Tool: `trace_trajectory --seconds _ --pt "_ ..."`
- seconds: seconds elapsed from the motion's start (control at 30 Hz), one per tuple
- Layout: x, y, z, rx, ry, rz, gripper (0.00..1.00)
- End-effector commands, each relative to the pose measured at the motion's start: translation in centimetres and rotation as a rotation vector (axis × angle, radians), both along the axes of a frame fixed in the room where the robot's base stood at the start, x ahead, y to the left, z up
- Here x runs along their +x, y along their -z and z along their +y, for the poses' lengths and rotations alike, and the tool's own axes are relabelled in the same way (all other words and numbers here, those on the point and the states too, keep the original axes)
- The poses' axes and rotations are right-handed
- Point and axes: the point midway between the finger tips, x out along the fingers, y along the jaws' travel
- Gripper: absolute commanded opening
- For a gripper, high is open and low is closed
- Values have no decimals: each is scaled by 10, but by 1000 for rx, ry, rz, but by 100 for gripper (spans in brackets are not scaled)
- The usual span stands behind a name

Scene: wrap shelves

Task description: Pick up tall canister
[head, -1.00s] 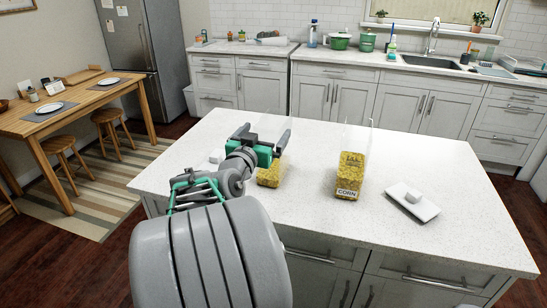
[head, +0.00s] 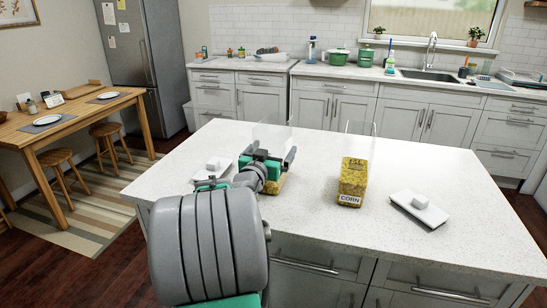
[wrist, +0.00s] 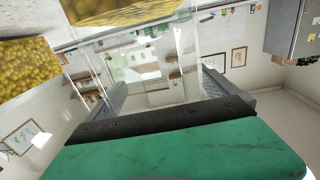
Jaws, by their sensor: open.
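A tall clear canister (head: 272,133) with yellow corn in its lower part stands on the white island, left of centre. Its lower front is partly hidden by my gripper. My gripper (head: 274,154) is open at this canister, with its fingers pointing away from the robot. In the wrist view my open fingers (wrist: 148,88) lie to either side of clear walls, and the corn (wrist: 125,8) shows at the top edge. Whether the fingers touch the walls I cannot tell. A second clear canister (head: 353,180), with corn and a CORN label, stands apart to the right.
A white dish with a lid or block (head: 420,210) lies at the right of the island (head: 460,180). A similar white dish (head: 214,166) is at the left, close to my arm. The counter between the two canisters is free.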

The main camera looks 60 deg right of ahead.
Motion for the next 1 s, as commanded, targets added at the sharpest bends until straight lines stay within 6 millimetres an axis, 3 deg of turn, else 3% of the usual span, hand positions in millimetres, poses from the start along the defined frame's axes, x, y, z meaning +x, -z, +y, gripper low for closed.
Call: trace_trajectory --seconds 0.27,1.0 --pt "1 1 -5 1 -1 -1 97" --pt "1 1 -4 1 -1 0 36"
